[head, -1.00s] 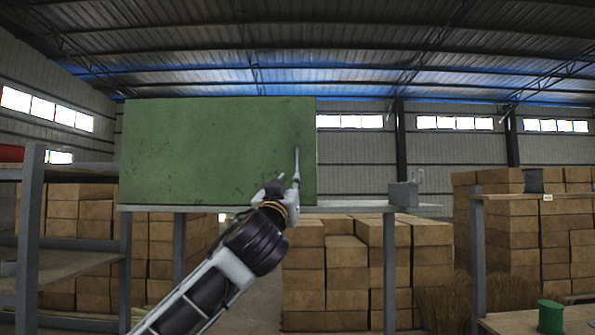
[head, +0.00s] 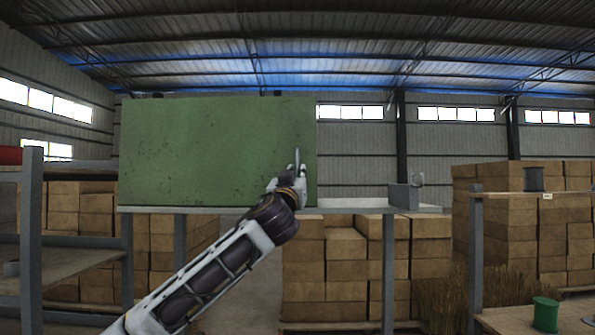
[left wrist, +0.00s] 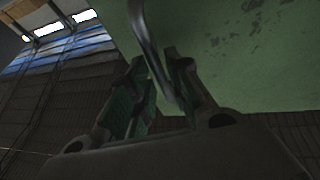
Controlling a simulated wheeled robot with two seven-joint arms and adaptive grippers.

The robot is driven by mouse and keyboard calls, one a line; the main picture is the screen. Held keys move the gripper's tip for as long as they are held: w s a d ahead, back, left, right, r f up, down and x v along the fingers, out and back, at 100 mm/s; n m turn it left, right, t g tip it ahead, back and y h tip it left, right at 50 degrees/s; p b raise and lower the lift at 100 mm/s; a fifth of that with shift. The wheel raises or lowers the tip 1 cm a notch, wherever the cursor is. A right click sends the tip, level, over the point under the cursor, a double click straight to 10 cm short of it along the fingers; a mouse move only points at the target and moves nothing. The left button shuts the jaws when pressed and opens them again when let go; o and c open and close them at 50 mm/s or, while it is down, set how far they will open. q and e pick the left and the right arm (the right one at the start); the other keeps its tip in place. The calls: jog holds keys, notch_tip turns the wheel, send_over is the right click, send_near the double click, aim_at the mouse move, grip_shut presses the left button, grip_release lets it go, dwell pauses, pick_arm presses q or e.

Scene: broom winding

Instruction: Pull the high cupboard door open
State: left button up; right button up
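The high cupboard's green door (head: 205,150) is a wide flat panel above a pale shelf and looks shut. Its upright metal handle (head: 297,158) is near the door's right edge. My left gripper (head: 296,172) is at the handle's lower part. In the left wrist view, the bent handle (left wrist: 148,45) passes between the two fingers of my left gripper (left wrist: 158,90). The fingers stand apart on either side of it, and a firm grip does not show. The left gripper partly hides the handle's lower end in the head view. My right gripper is not in view.
The shelf (head: 345,203) extends right of the door and bears a small grey object (head: 404,196). A rack post (head: 31,240) stands at left. Stacked boxes (head: 325,270) fill the space below and behind. A green spool (head: 546,314) is at lower right.

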pick_arm(q)
jog(key=shift+p+x, duration=0.35)
jog(key=shift+x, duration=0.65)
grip_shut()
